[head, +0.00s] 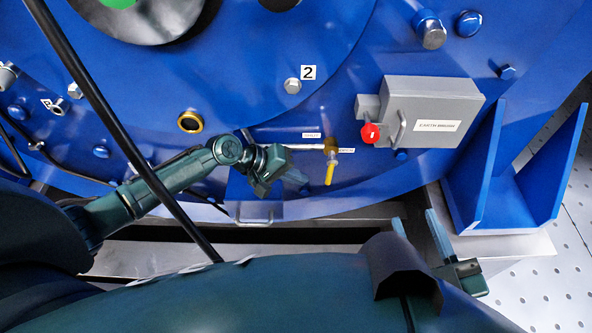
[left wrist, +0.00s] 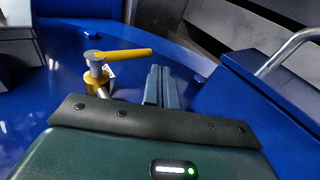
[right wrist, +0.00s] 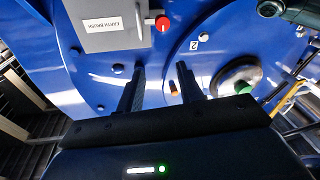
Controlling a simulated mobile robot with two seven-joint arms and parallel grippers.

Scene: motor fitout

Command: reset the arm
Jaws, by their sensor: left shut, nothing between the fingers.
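My left arm reaches in from the left in the head view, and its gripper (head: 298,178) is near the yellow-handled valve (head: 330,172). In the left wrist view the fingers of my left gripper (left wrist: 160,88) are together with nothing between them. The valve's yellow lever (left wrist: 122,54) lies just left of the fingertips there, apart from them. My right gripper (head: 418,222) is low at the right in the head view, in front of the blue housing. In the right wrist view the fingers of my right gripper (right wrist: 160,82) are spread and empty.
A grey earth brush box (head: 440,108) with a red knob (head: 371,133) is on the blue motor housing (head: 235,75). A blue bracket (head: 535,165) stands at the right. A black cable crosses the left.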

